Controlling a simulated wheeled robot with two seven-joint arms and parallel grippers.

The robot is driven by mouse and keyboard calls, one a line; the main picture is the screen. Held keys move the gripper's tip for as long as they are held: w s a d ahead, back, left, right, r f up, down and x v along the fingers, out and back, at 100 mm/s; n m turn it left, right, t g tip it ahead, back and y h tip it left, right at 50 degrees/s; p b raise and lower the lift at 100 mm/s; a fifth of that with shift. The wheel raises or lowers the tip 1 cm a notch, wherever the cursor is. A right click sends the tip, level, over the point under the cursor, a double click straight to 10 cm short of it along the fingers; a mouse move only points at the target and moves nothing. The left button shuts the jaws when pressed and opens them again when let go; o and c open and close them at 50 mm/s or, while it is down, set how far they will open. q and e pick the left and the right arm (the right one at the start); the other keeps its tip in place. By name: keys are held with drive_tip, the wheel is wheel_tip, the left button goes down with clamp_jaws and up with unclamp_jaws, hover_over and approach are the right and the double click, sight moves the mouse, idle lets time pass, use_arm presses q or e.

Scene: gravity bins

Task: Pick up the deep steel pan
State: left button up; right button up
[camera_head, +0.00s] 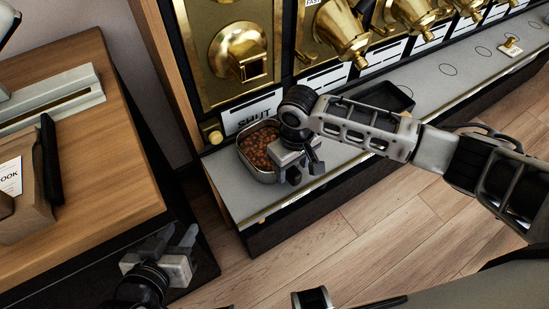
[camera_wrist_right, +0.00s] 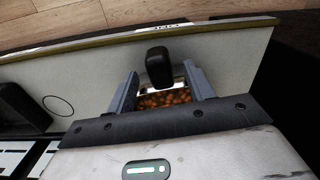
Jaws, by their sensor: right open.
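The deep steel pan (camera_head: 258,177) sits on the grey counter at its near left end, below the leftmost brass dispenser, and holds brown beans or nuts. My right gripper (camera_head: 303,172) is at the pan's right side and hides part of it. In the right wrist view its fingers (camera_wrist_right: 162,92) are apart, with some of the pan's contents showing between them. A black rounded block (camera_wrist_right: 158,66) also shows there between the fingers; I cannot tell if it is the pan's handle. My left gripper (camera_head: 172,255) is low at the left, away from the pan; its jaw opening is unclear.
Brass dispensers (camera_head: 240,55) line the back of the counter (camera_head: 350,125); a sign under the leftmost reads SHUT. A black tray (camera_head: 388,97) stands right of the pan, behind my right arm. A wooden table (camera_head: 110,165) with a paper bag (camera_head: 25,190) is at left.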

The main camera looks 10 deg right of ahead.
wheel_tip(320, 180, down, 2)
drive_tip(key=shift+f, duration=0.1)
use_arm(q)
drive_tip(key=shift+w+r, duration=0.1)
drive_tip(key=shift+r, duration=0.05)
use_arm(e)
clamp_jaws()
drive_tip(key=shift+r, duration=0.55)
wheel_tip(320, 180, up, 2)
drive_tip(key=shift+r+p, duration=0.25)
drive_tip(key=shift+p, duration=0.05)
use_arm(q)
drive_tip(key=p, duration=0.2)
drive_tip(key=shift+a+r+p, duration=0.2)
drive_tip(key=shift+r+p, duration=0.1)
drive_tip(key=shift+r, duration=0.05)
use_arm(e)
drive_tip(key=s+a+r, duration=0.3)
drive_tip(key=s+r, duration=0.1)
drive_tip(key=s, duration=0.2)
drive_tip(key=s+a+r, duration=0.2)
drive_tip(key=s+r, duration=0.3)
drive_tip(key=s, duration=0.1)
drive_tip(key=shift+s+a+r, duration=0.2)
drive_tip(key=shift+s+a, duration=0.2)
